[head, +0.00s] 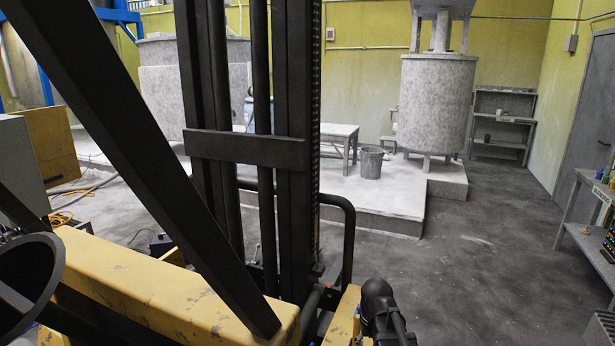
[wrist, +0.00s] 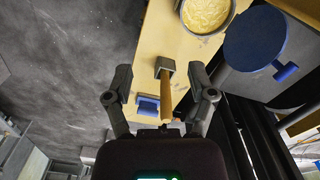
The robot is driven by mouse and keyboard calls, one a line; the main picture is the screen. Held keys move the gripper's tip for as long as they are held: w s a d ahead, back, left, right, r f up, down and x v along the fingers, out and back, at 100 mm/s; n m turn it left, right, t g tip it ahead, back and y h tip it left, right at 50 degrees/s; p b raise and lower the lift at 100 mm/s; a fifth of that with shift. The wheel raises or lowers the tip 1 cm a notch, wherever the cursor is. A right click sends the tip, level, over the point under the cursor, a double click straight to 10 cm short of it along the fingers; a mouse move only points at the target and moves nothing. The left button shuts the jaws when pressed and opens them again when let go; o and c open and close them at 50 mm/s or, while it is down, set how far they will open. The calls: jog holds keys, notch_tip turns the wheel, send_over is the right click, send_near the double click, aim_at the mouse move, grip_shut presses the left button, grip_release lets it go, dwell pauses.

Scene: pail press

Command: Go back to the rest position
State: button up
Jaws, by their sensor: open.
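My gripper (wrist: 160,72) shows in the wrist view with its two fingers spread wide and nothing held between them. A brown stick or handle (wrist: 166,100) stands in a dark grey holder (wrist: 164,66) and shows between the fingers, apart from both. Its depth relative to my fingertips is hard to tell. A round pail (wrist: 183,10) with pale yellow contents sits beyond the right finger. A blue disc with a tab (wrist: 255,38) is to the right of the pail.
In the head view, a grey bucket (head: 370,162) stands on a raised pale platform (head: 393,205), by a table (head: 340,131) and a large cylindrical tank (head: 436,100). A shelf (head: 505,120) stands behind. A bench (head: 590,240) lines the right side. Dark floor (head: 490,260) is clear between.

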jog(key=s, duration=0.8)
